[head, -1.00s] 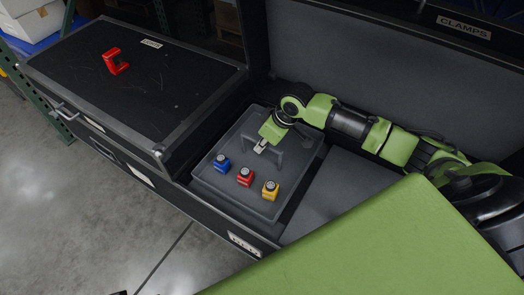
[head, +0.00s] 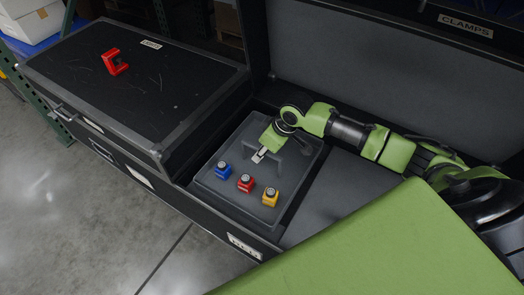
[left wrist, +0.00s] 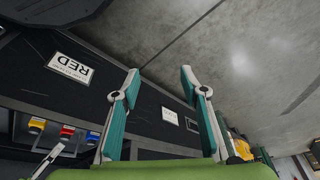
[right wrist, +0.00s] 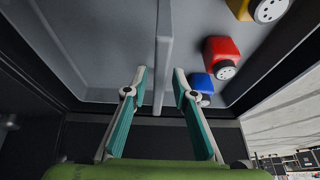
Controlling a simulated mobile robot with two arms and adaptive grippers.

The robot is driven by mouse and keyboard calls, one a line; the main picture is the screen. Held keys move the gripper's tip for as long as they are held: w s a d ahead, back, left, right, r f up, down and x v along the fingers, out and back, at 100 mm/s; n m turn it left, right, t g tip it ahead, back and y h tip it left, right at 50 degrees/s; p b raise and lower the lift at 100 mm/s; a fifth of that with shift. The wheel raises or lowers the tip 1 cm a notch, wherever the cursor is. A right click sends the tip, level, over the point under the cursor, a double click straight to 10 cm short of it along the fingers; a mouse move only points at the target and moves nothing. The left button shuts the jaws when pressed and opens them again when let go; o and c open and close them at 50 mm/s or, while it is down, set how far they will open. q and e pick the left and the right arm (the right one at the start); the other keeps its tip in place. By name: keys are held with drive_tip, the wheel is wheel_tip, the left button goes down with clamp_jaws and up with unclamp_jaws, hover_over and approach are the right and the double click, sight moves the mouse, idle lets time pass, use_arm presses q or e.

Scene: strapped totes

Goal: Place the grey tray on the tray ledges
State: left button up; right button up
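The grey tray (head: 233,194) sits low in the left bay of the open case, carrying a blue item (head: 222,169), a red item (head: 245,183) and a yellow item (head: 270,197). The ledges are hidden beneath it. My right gripper (head: 260,154) is at the tray's raised handle. In the right wrist view the handle bar (right wrist: 164,50) runs between the two fingers of my right gripper (right wrist: 160,78), with a visible gap beside it. My left gripper (left wrist: 159,84) is open and empty, beside the case front and above the floor. It is outside the head view.
A closed black case (head: 190,85) with a red clamp (head: 115,62) on its lid stands at the left. The raised lid (head: 380,70) is behind the tray. A bare grey panel (head: 335,195) lies right of it. Concrete floor is open at lower left.

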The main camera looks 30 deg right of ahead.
drive_tip(key=shift+r, duration=0.15)
drive_tip(key=shift+s+d+r, duration=0.1)
drive_tip(key=shift+r, duration=0.2)
drive_tip(key=p+v, duration=0.3)
drive_tip(key=v, duration=0.7)
use_arm(q)
drive_tip(key=s+x, duration=0.2)
drive_tip(key=x, duration=0.9)
drive_tip(key=shift+f+g, duration=0.4)
drive_tip(key=shift+f, duration=0.15)
use_arm(e)
drive_tip(key=shift+s+d+r, duration=0.15)
drive_tip(key=shift+s+r, duration=0.1)
drive_tip(key=shift+r, duration=0.35)
use_arm(q)
drive_tip(key=shift+s+d, duration=0.1)
